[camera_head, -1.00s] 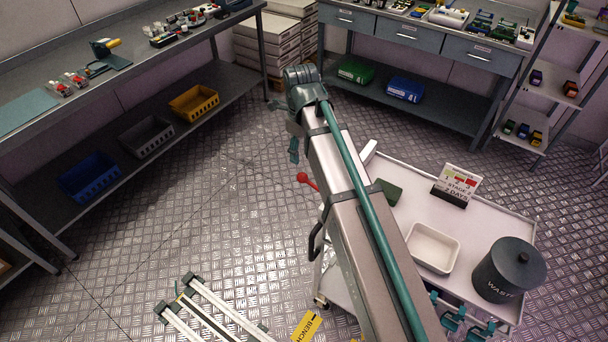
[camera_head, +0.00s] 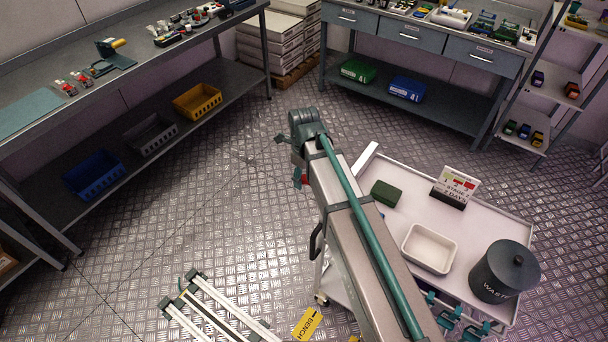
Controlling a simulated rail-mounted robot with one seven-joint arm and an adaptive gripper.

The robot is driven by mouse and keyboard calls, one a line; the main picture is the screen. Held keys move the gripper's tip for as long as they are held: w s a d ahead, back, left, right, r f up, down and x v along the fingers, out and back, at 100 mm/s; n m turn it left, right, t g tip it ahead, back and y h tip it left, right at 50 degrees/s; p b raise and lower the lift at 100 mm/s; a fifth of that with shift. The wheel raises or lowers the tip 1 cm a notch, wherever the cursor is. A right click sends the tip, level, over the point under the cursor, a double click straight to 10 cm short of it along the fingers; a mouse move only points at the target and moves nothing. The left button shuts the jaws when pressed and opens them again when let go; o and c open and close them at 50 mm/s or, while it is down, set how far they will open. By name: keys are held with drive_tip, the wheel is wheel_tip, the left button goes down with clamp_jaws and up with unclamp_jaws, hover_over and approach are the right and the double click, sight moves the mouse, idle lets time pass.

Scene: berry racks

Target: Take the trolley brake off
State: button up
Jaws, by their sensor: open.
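The trolley (camera_head: 488,232) stands at the right, with its pale top partly covered by my arm. The red knob of its brake lever (camera_head: 305,180) shows as a small patch at the trolley's left side, beside my arm. My gripper (camera_head: 290,159) is open, with one teal finger to the upper left and the other lower, close by the red knob. In this view the lower finger overlaps the knob's left edge; I cannot tell whether they touch. The lever's shaft is hidden behind my arm.
On the trolley are a green box (camera_head: 385,193), a white tray (camera_head: 431,248), a stage sign (camera_head: 457,184) and a waste bin (camera_head: 504,271). A white-railed frame (camera_head: 215,308) and yellow bench sign (camera_head: 308,324) lie at the front. The floor left of my gripper is clear.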

clamp_jaws()
idle(0.4)
